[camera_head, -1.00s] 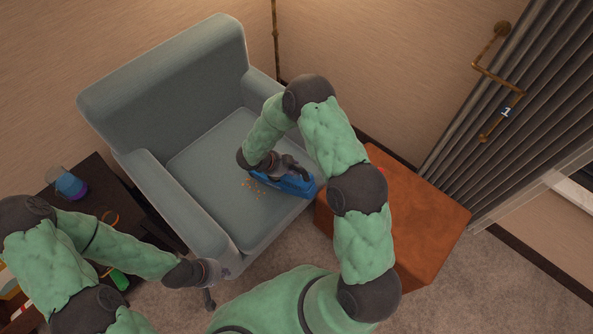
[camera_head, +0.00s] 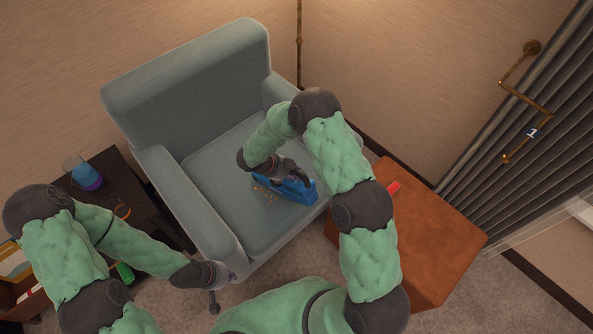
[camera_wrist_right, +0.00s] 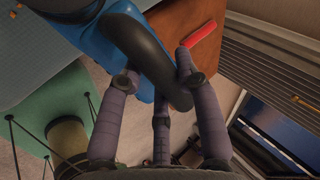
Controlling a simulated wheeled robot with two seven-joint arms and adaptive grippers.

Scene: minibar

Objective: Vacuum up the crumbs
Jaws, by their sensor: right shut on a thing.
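A blue handheld vacuum (camera_head: 290,189) with a dark handle is over the seat of the grey-green armchair (camera_head: 200,165). My right gripper (camera_head: 284,170) is shut on its handle; the black handle (camera_wrist_right: 150,55) sits between the fingers in the right wrist view. Small tan crumbs (camera_head: 265,194) lie on the seat just left of the vacuum. Whether the vacuum touches the seat, and whether crumbs lie under it, I cannot tell. My left gripper (camera_head: 214,295) is low in front of the chair's left armrest, holding nothing visible; its fingers are too small to judge.
An orange-brown ottoman (camera_head: 440,240) with a red item (camera_head: 393,188) on it stands right of the chair. A dark side table (camera_head: 130,185) at left holds a blue and purple cup (camera_head: 85,175). The armrests border the seat; its front left part is clear.

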